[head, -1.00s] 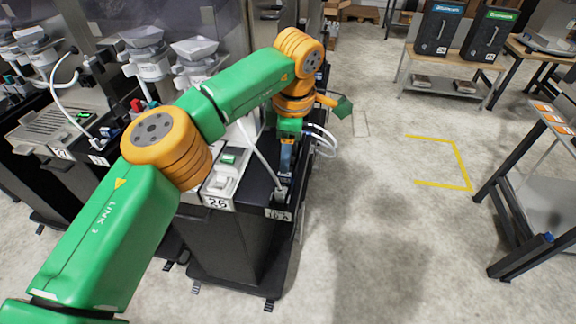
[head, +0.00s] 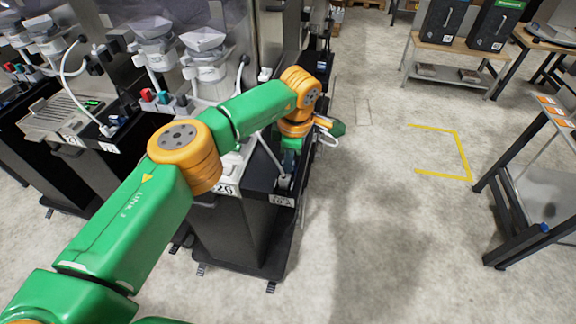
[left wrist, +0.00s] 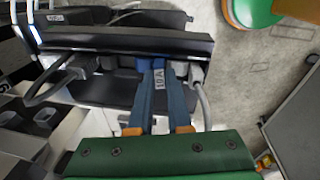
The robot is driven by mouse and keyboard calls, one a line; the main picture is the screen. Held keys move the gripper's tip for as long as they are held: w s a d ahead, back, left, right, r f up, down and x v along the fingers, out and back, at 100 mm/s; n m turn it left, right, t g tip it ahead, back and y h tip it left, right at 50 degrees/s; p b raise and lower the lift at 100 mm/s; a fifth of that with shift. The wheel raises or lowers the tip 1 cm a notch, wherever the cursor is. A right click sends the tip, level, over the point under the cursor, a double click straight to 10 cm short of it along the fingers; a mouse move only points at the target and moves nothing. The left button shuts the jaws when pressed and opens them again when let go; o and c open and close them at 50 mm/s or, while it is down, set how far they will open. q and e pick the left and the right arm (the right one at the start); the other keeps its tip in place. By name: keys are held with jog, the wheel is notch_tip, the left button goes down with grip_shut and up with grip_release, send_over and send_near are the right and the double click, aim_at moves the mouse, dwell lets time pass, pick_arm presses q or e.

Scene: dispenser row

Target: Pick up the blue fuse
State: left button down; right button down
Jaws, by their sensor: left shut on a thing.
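In the left wrist view, my left gripper (left wrist: 162,75) has its two long blue fingers reaching to the black front ledge of a dispenser station. The blue fuse (left wrist: 151,62) shows only as a small blue patch at the fingertips, and the fingers are shut on it. Most of it is hidden by the fingers and the ledge. In the head view, the left gripper (head: 288,165) points down at the front end of station 26, just above its 10 A label (head: 282,200). The fuse cannot be made out there. My right gripper is not in view.
A grey cable plug (left wrist: 196,76) sits right beside the fingers, its cable hanging down. Another station with red and teal pieces (head: 163,97) stands to the left. The floor (head: 380,220) right of station 26 is clear. A rack (head: 535,190) stands far right.

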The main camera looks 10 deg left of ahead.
pick_arm(q)
jog(key=shift+r, duration=0.1)
jog(key=shift+w+r+b, duration=0.15)
jog(key=shift+r+b, duration=0.3)
jog(key=shift+b, duration=0.05)
jog(key=shift+s+d+r+b, duration=0.15)
jog(key=shift+r+b, duration=0.25)
jog(key=shift+r, duration=0.2)
jog(key=shift+s+a+r+b, duration=0.1)
jog(key=shift+r+b, duration=0.3)
jog(key=shift+r, duration=0.2)
jog(key=s+d+r+b, duration=0.2)
jog(key=s+r+b, duration=0.3)
jog(key=s+r, duration=0.4)
jog(key=s, duration=0.4)
jog(key=shift+s+d+r, duration=0.2)
jog(key=shift+d+r, duration=0.1)
jog(key=shift+s+r+p, duration=0.1)
jog(key=shift+r+p, duration=0.9)
jog(key=shift+p, duration=0.1)
jog(key=r+p, duration=0.3)
jog(key=shift+s, duration=0.25)
